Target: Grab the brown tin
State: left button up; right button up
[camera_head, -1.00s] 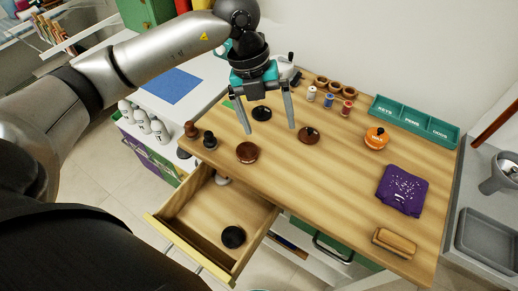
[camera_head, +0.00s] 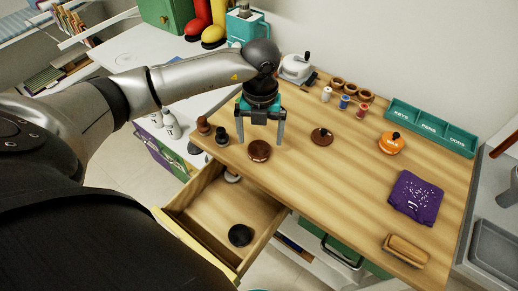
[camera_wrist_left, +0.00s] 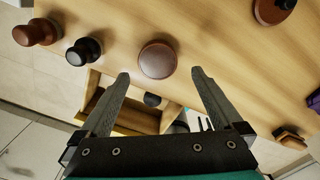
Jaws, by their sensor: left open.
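A round, dark brown tin (camera_head: 259,151) lies on the wooden tabletop near its front edge, above the open drawer. It also shows in the left wrist view (camera_wrist_left: 157,60), just beyond the fingertips and roughly centred between them. My left gripper (camera_head: 260,142) is open and empty, pointing down, with one finger on each side of the tin in the head view. In the left wrist view the gripper (camera_wrist_left: 160,74) has nothing between its fingers. I cannot tell its exact height above the tin. My right gripper is not in view.
A brown lidded piece with a dark knob (camera_head: 321,137) sits to the right. Brown (camera_head: 203,126) and black (camera_head: 221,135) knobbed pieces stand left. The open drawer (camera_head: 210,213) holds a black round piece (camera_head: 240,235). An orange pot (camera_head: 391,142) and purple cloth (camera_head: 415,197) lie farther right.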

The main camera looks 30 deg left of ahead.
aim_at(259, 148)
pick_arm(q)
jog(key=f, duration=0.5)
jog(key=shift+a, duration=0.25)
jog(key=shift+w+r, duration=0.1)
grip_shut()
dwell(0.4)
